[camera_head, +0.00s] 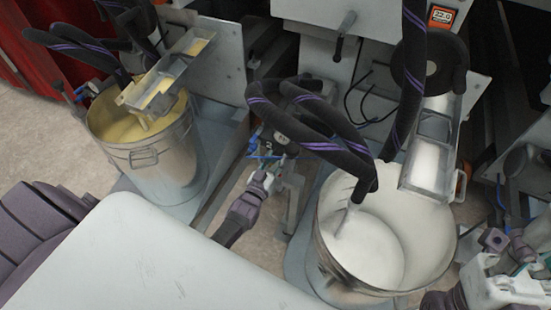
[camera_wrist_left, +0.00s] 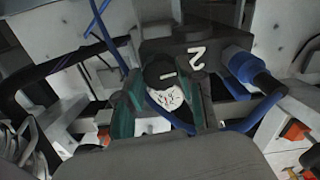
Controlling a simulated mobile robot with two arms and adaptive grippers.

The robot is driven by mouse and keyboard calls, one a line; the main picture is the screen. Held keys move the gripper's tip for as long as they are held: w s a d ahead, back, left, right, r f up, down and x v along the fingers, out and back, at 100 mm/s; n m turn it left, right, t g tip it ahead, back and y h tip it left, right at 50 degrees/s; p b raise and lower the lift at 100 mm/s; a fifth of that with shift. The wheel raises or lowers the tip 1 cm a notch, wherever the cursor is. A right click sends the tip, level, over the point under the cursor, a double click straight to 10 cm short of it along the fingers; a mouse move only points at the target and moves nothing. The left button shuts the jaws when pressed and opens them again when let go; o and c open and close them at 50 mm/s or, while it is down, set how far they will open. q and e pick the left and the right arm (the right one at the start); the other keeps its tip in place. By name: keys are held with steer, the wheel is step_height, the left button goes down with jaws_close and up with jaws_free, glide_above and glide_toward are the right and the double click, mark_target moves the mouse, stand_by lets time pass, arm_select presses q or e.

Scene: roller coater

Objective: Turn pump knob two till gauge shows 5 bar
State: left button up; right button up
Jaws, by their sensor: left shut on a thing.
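My left gripper (camera_head: 277,157) reaches between the two buckets to the pump. A white "2" (camera_wrist_left: 197,58) is marked on the dark block beside the knob. The pressure gauge (camera_wrist_left: 168,98) has a small white dial just below the knob, between the fingers. Its needle and numbers are too small and blurred to read.
A metal bucket of white liquid (camera_head: 330,262) stands right of my left gripper, and a bucket of yellow liquid (camera_head: 150,160) stands left. Black hoses with purple stripes (camera_head: 310,125) hang close to the pump. Blue tubes (camera_wrist_left: 250,75) run beside the knob. A pale surface (camera_head: 140,250) fills the foreground.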

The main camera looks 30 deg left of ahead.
arm_select(q)
steer(key=m, duration=0.5)
steer(key=shift+m, duration=0.4)
steer(key=m, duration=0.5)
steer(key=m+b, duration=0.1)
steer(key=m, duration=0.3)
steer(key=shift+a+f+m, duration=0.1)
steer(key=shift+m, duration=0.3)
steer(key=shift+m+b, duration=0.45)
steer(key=shift+m, duration=1.45)
steer(key=o, duration=1.1)
steer(key=shift+o, duration=0.2)
steer(key=shift+s, duration=0.1)
